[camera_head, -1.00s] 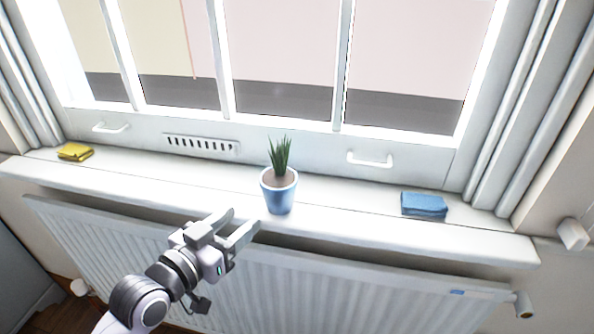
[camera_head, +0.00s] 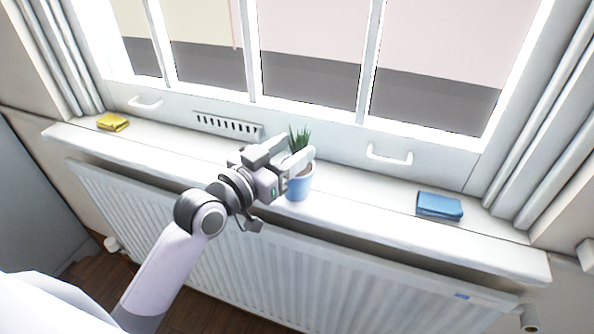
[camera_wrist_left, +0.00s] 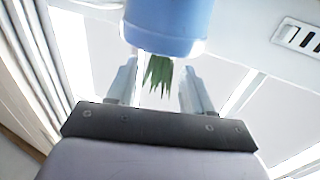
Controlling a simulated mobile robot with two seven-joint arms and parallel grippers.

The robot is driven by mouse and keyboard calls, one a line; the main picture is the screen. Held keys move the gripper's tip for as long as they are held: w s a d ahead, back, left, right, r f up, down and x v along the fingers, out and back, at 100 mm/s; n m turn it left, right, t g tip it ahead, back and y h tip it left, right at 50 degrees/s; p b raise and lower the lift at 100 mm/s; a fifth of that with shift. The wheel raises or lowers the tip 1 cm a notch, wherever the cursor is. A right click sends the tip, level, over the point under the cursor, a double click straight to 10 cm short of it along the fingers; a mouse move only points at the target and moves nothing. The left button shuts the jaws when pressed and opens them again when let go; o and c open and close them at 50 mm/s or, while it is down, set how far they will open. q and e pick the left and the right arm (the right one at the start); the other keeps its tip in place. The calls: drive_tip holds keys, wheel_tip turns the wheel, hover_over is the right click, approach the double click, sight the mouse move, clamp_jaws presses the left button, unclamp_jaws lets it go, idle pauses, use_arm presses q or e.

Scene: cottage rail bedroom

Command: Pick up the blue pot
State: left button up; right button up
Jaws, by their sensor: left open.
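The blue pot (camera_head: 299,187) with a spiky green plant stands upright on the white windowsill, near its middle. My left gripper (camera_head: 294,158) is open at the pot, covering part of its left side and rim in the head view. In the left wrist view the pot (camera_wrist_left: 168,25) is at the top, with the green leaves (camera_wrist_left: 158,75) showing between the two spread fingers (camera_wrist_left: 155,88). I cannot tell whether a finger touches the pot. My right gripper is not in view.
A blue folded cloth (camera_head: 439,206) lies on the sill (camera_head: 375,195) to the right, and a yellow cloth (camera_head: 112,122) at the far left. Window handles (camera_head: 390,156) and the window frame are behind. A white radiator (camera_head: 330,275) is below the sill.

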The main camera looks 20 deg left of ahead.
use_arm(q)
drive_tip(key=shift+x, duration=1.3)
drive_tip(key=shift+c, duration=0.3)
clamp_jaws()
drive_tip(key=shift+r, duration=0.1)
